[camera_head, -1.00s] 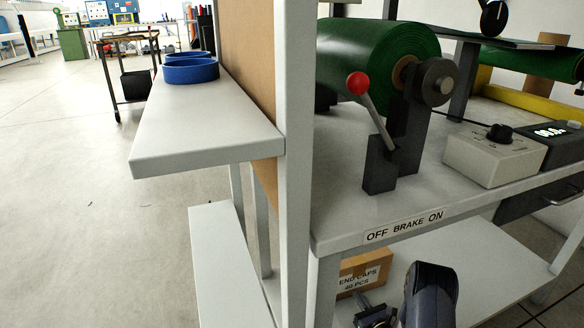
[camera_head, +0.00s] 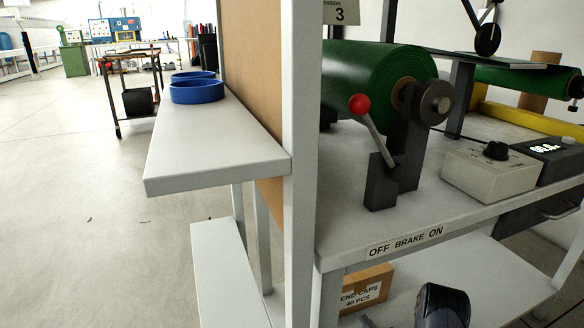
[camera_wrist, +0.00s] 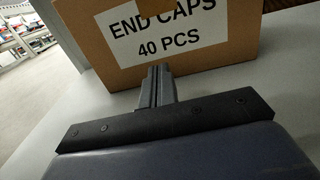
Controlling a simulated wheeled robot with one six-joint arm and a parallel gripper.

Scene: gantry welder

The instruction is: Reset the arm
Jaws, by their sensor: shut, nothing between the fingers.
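My gripper (camera_wrist: 157,73) is shut and empty in the wrist view, its closed fingers pointing at the cardboard box labelled "END CAPS 40 PCS" (camera_wrist: 195,62). The fingertips overlap the lower edge of the box in the picture; I cannot tell whether they touch it. The same box (camera_head: 366,291) stands on that shelf to the left of the arm.
Above the shelf is a bench top (camera_head: 420,200) labelled "OFF BRAKE ON". It carries a lever with a red knob (camera_head: 359,104), a green roll (camera_head: 375,75) and a control box with a dial (camera_head: 490,172). A white post (camera_head: 302,200) stands left. Open floor (camera_head: 75,220) lies further left.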

